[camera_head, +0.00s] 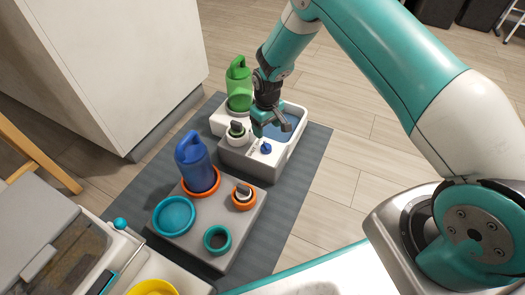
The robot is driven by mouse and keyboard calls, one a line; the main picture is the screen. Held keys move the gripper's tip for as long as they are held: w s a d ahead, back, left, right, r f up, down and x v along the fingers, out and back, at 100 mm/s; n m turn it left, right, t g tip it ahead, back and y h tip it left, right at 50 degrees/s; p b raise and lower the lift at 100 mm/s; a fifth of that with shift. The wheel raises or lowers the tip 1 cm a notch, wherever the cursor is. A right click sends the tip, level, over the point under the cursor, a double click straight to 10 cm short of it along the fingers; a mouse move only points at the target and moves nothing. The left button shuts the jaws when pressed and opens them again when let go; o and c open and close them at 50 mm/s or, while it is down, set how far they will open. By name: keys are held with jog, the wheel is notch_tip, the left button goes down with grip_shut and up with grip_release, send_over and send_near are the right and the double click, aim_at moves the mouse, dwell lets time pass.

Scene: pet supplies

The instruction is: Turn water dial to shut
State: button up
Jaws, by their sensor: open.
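The water dial looks to be the small blue knob (266,148) on the near ledge of the grey-and-white water basin (290,155). Blue water (288,122) shows inside the basin. My gripper (270,129) points down just above and behind the knob, over the basin. Its jaws are open and nothing shows between them. It appears apart from the knob, though the exact gap is hard to judge. Small marks lie beside the knob, too small to read.
A green bottle (239,85) stands behind left of the basin, with a dark-topped white container (237,133) nearby. A blue bottle (194,160), teal bowl (174,215), orange-ringed holder (243,197) and teal ring (217,240) are on a grey tray nearer. A white cabinet (120,60) stands left.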

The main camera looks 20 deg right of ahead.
aim_at(266, 145)
notch_tip(266, 145, down, 10)
jog(key=b, duration=0.4)
jog(key=shift+r, duration=0.1)
